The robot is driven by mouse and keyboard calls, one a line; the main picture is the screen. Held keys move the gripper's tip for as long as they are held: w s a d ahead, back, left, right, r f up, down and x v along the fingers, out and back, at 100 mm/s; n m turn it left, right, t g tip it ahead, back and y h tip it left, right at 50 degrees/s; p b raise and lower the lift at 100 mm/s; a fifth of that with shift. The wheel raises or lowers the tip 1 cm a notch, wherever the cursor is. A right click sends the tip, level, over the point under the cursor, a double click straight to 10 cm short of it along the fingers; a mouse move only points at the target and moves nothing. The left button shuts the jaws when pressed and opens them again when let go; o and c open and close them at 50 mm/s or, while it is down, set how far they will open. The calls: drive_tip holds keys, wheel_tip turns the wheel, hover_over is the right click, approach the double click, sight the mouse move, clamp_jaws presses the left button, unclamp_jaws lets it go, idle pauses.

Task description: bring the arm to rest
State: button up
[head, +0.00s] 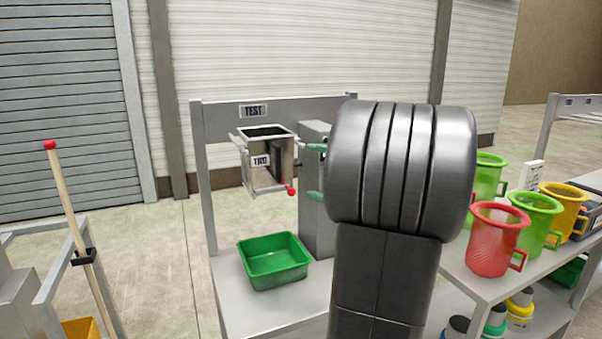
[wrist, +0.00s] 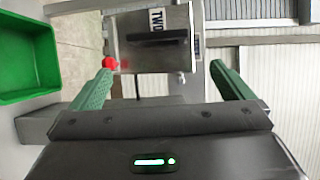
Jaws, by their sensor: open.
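My arm, a dark grey link with a ribbed joint, fills the middle of the head view and hides much of my gripper. The green fingertips of my gripper (head: 318,172) show left of the joint, beside a grey metal box marked TWO (head: 270,178). In the wrist view my gripper (wrist: 165,88) has its green fingers wide apart with nothing between them. The box (wrist: 155,60) lies beyond the fingers, with a red knob (wrist: 110,63) near the left finger. I cannot tell whether that finger touches the knob.
Red (head: 495,240), green and yellow mugs stand on a shelf at right. A red-tipped pole (head: 68,200) leans at left. Open floor lies between pole and bench.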

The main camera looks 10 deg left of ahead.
drive_tip(key=shift+v, duration=0.85)
drive_tip(key=shift+a, duration=0.1)
drive_tip(key=p+x, duration=0.2)
drive_tip(key=x, duration=1.2)
drive_tip(key=shift+p, duration=0.35)
drive_tip(key=shift+r, duration=0.1)
drive_tip(key=shift+s+d, duration=0.1)
drive_tip(key=shift+d, duration=0.15)
